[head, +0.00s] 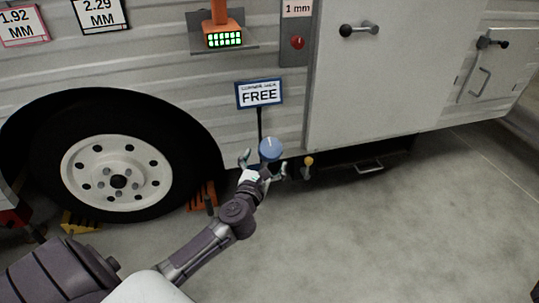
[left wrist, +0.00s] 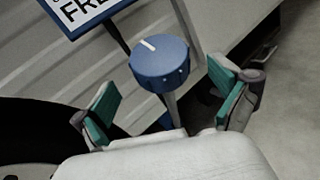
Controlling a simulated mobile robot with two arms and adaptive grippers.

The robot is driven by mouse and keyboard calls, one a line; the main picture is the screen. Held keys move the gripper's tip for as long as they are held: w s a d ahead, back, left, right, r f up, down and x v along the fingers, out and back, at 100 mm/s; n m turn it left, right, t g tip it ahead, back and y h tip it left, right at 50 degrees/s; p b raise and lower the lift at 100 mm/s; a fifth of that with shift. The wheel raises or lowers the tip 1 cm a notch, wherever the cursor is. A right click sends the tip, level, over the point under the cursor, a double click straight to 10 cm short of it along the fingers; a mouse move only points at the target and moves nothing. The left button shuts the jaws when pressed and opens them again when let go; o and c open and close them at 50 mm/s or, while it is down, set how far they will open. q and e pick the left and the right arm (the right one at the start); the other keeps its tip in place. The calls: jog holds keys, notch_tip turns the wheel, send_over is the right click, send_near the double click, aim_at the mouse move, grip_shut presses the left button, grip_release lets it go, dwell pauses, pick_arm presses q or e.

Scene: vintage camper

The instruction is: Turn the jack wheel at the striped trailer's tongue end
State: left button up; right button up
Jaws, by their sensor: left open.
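A round blue knob (head: 270,149) with a white mark on its top stands on a thin post low beside the trailer (head: 270,80). It looks like the jack wheel, though the tongue end cannot be made out. It also shows in the left wrist view (left wrist: 160,65). My left gripper (head: 263,164) is open, with its fingers on either side below the knob in the head view. In the left wrist view, the green-padded fingers (left wrist: 170,106) are spread apart, with the post between them. I cannot tell whether they touch it. My right gripper is not in view.
A blue-framed sign reading "FREE" (head: 259,94) stands just behind the knob. A yellow-topped lever (head: 308,164) is close to its right. A large wheel (head: 117,178) with orange chocks (head: 201,196) is at left. Concrete floor (head: 400,230) is clear at right.

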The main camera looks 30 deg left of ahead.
aim_at(269, 151)
pick_arm(q)
jog(key=shift+b+x, duration=0.5)
jog(key=shift+x, duration=1.65)
jog(key=shift+c, duration=0.3)
jog(key=c, duration=1.1)
